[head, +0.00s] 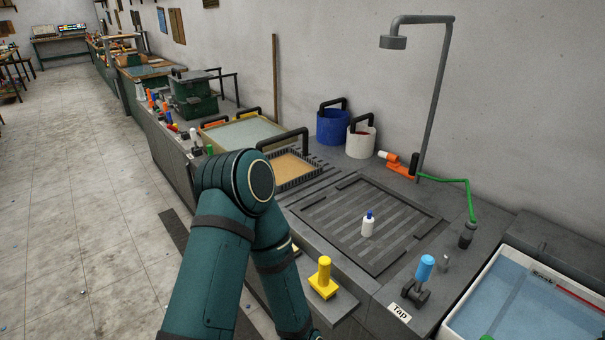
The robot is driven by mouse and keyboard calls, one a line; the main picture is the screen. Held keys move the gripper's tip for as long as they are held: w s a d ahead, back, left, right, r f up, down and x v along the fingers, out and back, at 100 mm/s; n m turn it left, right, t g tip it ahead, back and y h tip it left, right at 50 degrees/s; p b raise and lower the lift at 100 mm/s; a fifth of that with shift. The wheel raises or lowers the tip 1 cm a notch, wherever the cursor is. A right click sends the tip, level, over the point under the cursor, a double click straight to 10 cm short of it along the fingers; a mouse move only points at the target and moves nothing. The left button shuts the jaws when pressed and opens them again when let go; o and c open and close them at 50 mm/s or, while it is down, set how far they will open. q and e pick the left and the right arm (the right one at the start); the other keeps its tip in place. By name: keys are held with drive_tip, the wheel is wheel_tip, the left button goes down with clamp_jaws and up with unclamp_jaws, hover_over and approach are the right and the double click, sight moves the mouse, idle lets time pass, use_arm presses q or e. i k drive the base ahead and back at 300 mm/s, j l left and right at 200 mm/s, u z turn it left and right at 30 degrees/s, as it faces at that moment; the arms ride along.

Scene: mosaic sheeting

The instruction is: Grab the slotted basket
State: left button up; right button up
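The slotted basket (303,182) appears to be the grey tray with a notched rim, an orange-tan inside and a tall black handle (287,138). It sits on the counter just right of my bent teal arm in the head view. My arm hides part of its left and near side. Neither gripper shows in the head view. The arm in view bends at its elbow in front of the counter and runs down out of the bottom of the frame.
A slatted drain panel (347,237) with a small white bottle (368,225) lies right of the basket. Blue (333,127) and white (359,145) buckets stand behind. A yellow-handled part (324,274), a blue tap lever (424,268) and a water tub (520,300) are nearer.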

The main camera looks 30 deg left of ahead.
sight(292, 168)
drive_tip(key=u, duration=1.05)
drive_tip(key=z, duration=1.4)
drive_tip(key=j+z, duration=0.35)
drive_tip(key=z, duration=0.15)
drive_tip(key=j+z, duration=0.3)
drive_tip(key=z, duration=0.2)
drive_tip(key=k+j+z, duration=0.15)
drive_tip(key=j+z, duration=0.3)
drive_tip(key=k+j+z, duration=0.25)
drive_tip(key=z, duration=0.25)
drive_tip(key=k+j+z, duration=0.25)
drive_tip(key=z, duration=0.2)
drive_tip(key=k+j+z, duration=0.3)
drive_tip(key=z, duration=0.2)
drive_tip(key=k+j+z, duration=0.1)
drive_tip(key=k+z, duration=0.2)
drive_tip(key=k, duration=0.15)
drive_tip(key=k+z, duration=0.25)
drive_tip(key=k, duration=0.7)
drive_tip(key=k+j+u, duration=0.15)
drive_tip(key=k, duration=0.3)
